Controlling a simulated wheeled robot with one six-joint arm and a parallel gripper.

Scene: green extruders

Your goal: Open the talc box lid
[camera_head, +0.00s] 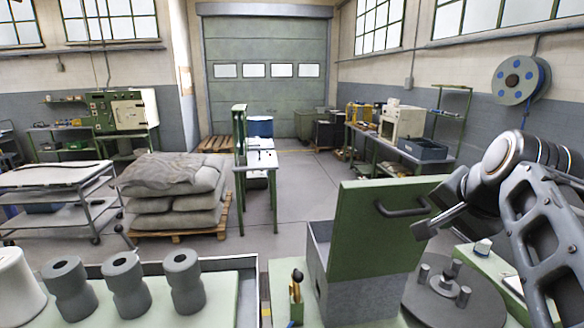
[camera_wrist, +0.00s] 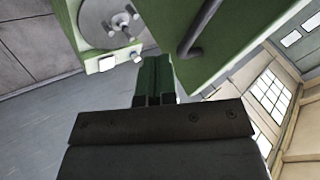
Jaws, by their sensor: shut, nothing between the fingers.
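The talc box (camera_head: 362,302) is a grey box at the front, right of centre in the head view. Its green lid (camera_head: 365,238) stands raised, nearly upright, with its face and dark bar handle (camera_head: 403,210) toward my arm. In the wrist view the lid (camera_wrist: 240,25) fills the upper right, with the handle (camera_wrist: 195,30) on it. My gripper (camera_head: 424,230) is shut and empty, just right of the lid and close to the handle. Its fingers (camera_wrist: 153,98) show in the wrist view, apart from the handle. The inside of the box is mostly hidden.
A round grey plate with pegs (camera_head: 455,292) lies right of the box. Several grey spools (camera_head: 127,285) stand on a green-topped bench further left. Sacks on a pallet (camera_head: 175,195) lie behind; the floor beyond is open.

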